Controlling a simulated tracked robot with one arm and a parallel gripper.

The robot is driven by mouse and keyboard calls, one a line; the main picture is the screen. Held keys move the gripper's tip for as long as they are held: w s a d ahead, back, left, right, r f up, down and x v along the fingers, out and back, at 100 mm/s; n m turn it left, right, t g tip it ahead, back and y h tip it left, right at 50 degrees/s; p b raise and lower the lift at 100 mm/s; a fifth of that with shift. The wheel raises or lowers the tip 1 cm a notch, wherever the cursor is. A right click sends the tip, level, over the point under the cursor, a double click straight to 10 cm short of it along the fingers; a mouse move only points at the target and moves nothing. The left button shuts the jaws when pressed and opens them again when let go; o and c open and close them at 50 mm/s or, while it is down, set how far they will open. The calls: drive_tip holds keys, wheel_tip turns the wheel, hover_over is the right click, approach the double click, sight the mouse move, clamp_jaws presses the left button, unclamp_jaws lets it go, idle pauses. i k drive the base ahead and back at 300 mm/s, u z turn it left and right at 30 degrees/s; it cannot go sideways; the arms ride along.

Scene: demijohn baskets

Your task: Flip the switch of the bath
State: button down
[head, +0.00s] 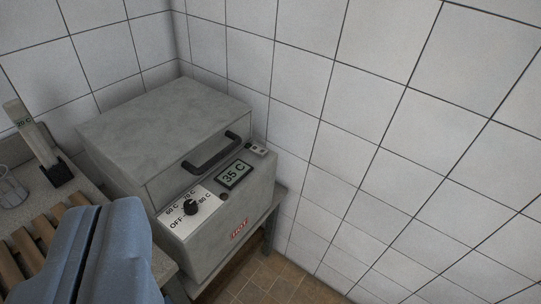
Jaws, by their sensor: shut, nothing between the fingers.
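The bath (165,118) is a grey box with a closed lid and a dark handle (211,150), left of the middle of the head view. Its sloping front has a black dial knob (190,207) on a white plate marked OFF, 60 C, 70 C and 80 C. The knob's setting is too small to tell. A display (234,174) reads 35 C, and a small pale fitting with dark spots (258,149), perhaps a switch, sits at its upper right. My blue gripper (104,208) is shut and empty at the lower left, left of the dial and apart from it in the picture.
A slatted wooden rack (22,258) lies at the lower left. A thermometer-like strip marked 20 C (35,133) stands in a black holder (56,172) beside the bath. White tiled walls (350,110) close off the back and right. Brown floor tiles (262,284) show below.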

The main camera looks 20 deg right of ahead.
sight(259, 151)
drive_tip(key=k, duration=1.15)
drive_tip(key=z, duration=0.75)
drive_tip(key=i, duration=2.25)
drive_tip(key=u, duration=0.75)
